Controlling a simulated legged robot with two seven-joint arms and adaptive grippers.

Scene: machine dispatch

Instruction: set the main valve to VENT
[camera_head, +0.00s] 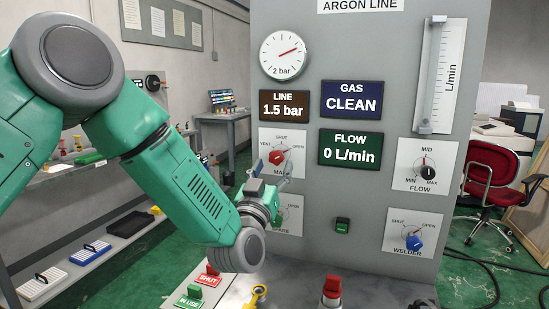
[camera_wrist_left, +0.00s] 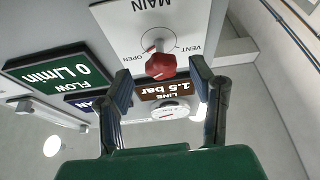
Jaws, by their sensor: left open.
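The main valve is a red knob (camera_head: 277,155) on a white plate on the grey argon panel, with VENT at left, SHUT at top and OPEN at right. The knob appears tilted toward OPEN, but its pointer is too small to be sure. My left gripper (camera_head: 271,172) is open, just in front of and below the knob, hiding the plate's lower part. In the left wrist view the plate is upside down, and the red knob (camera_wrist_left: 160,67) shows between the two spread fingertips. I cannot tell whether they touch it. My right gripper is not in view.
A second valve plate (camera_head: 290,218) is partly hidden below my gripper. The flow knob (camera_head: 428,173) and blue welder knob (camera_head: 414,243) are on the right. SHUT (camera_head: 208,280) and IN USE (camera_head: 188,302) tags lie on the ledge in front. The flow display (camera_head: 351,149) reads 0 L/min.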

